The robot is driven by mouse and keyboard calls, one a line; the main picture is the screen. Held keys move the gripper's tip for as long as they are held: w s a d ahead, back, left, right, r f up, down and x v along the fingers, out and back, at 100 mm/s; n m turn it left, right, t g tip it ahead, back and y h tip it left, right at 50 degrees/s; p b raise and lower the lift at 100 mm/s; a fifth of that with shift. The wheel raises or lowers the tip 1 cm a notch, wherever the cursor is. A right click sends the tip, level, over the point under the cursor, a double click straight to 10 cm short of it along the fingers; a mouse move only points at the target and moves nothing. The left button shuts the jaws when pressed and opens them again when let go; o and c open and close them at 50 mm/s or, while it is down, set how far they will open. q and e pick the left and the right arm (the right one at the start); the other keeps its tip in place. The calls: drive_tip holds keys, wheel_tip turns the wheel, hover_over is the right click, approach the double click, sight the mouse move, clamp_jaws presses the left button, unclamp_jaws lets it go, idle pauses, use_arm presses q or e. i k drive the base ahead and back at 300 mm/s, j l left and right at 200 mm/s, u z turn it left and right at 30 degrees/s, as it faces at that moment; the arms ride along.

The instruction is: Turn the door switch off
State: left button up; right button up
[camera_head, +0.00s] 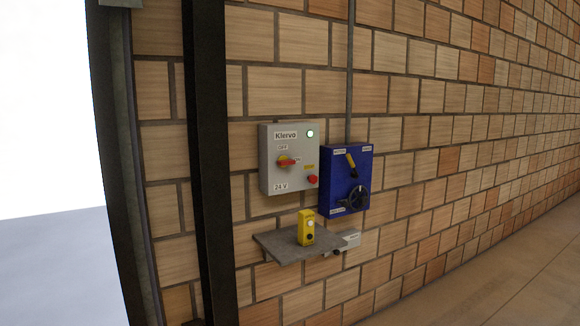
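A grey control box (281,176) labelled "Klervo" and "24 V" is on the brick wall. I cannot tell which is the door switch. Neither gripper shows.
A grey shelf (275,249) juts out below the boxes and bears a yellow button unit (306,228). A small grey box (349,241) is behind its right end. A dark post (210,160) and bright opening (45,120) are left. Floor at right is clear.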

sight(283, 161)
drive_tip(key=i+j, duration=0.15)
drive_tip(key=i, duration=0.15)
drive_tip(key=i+j+u, duration=0.1)
drive_tip(key=i, duration=0.15)
drive_tip(key=i+l+u, duration=0.4)
drive_tip(key=i+l, duration=0.4)
drive_tip(key=i, duration=0.15)
drive_tip(key=l+u, duration=0.3)
drive_tip(key=l, duration=1.25)
drive_tip(key=l+u, duration=0.25)
drive_tip(key=l, duration=1.35)
